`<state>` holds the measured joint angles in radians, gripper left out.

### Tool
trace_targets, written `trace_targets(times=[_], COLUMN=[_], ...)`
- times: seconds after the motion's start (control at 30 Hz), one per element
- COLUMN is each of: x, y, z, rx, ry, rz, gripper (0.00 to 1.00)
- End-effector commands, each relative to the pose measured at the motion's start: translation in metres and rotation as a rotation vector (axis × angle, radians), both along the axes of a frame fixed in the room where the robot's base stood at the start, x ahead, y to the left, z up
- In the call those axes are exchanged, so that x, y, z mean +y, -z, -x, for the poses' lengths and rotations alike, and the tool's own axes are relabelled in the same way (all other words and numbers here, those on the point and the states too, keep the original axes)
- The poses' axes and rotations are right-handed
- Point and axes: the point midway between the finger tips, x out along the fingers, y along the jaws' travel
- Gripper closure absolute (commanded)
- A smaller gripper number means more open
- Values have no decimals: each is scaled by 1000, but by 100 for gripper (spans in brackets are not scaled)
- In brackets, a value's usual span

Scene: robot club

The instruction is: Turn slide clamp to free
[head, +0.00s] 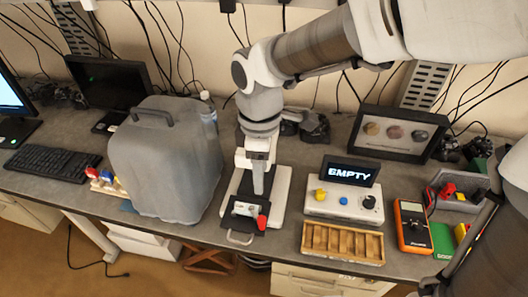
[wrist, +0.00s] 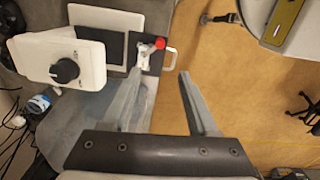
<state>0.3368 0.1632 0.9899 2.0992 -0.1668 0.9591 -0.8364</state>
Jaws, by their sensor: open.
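The slide clamp is a small pale metal piece with a red knob (head: 262,222) on the dark stage of a white device (head: 281,190) in the middle of the bench. In the wrist view the red knob (wrist: 160,43) is at the right end of the clamp, above the gap between my fingers. My gripper (head: 258,186) is open and empty above the device. In the wrist view my gripper (wrist: 162,73) has both fingers spread, with the left fingertip close to the clamp in the picture. I cannot tell whether it touches. My arm hides part of the device.
A grey hard cover (head: 165,160) stands just left of the device. To the right are a control box (head: 345,198) reading "EMPTY", a wooden tray (head: 342,243) and an orange multimeter (head: 412,226). A metal handle (wrist: 170,60) juts from the device's front, beyond which is floor.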

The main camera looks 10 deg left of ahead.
Motion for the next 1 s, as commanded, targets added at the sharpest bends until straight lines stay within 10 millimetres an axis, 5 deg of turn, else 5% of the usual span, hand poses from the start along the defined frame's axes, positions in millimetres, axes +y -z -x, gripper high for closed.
trace_targets(times=[0.17,0.7,1.0], x=[0,0,0], y=[20,135,170], z=[1,1,0], rx=[5,4,0], ry=[-3,-4,-2], rz=[0,0,0], gripper=[41,41,41])
